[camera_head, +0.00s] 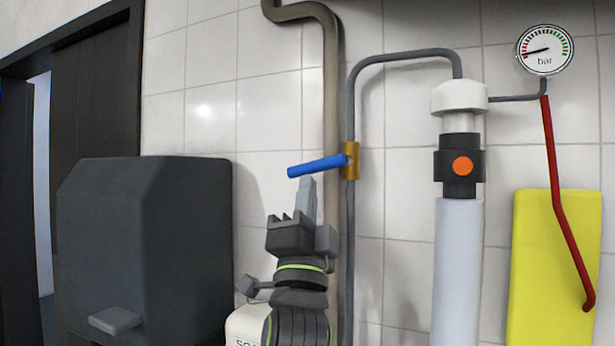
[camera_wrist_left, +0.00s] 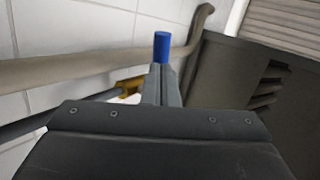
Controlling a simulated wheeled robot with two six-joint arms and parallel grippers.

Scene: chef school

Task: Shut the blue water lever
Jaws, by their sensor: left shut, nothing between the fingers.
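The blue lever (camera_head: 318,166) sits on a brass valve (camera_head: 351,161) on a thin grey pipe. It points left from the valve and is nearly horizontal, its free end slightly lower. My left gripper (camera_head: 307,184) is shut and empty, pointing up with its fingertips just below the middle of the lever. I cannot tell whether they touch it. In the left wrist view the blue lever (camera_wrist_left: 162,46) shows end-on just beyond the tips of the left gripper (camera_wrist_left: 162,70), with the brass valve (camera_wrist_left: 130,86) to the left. My right gripper is not in view.
A thick brown pipe (camera_head: 331,90) runs down the tiled wall behind the lever. A dark grey box (camera_head: 145,230) is at left. A white filter tube (camera_head: 458,270), a pressure gauge (camera_head: 545,50), a red hose (camera_head: 557,190) and a yellow panel (camera_head: 530,250) are at right.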

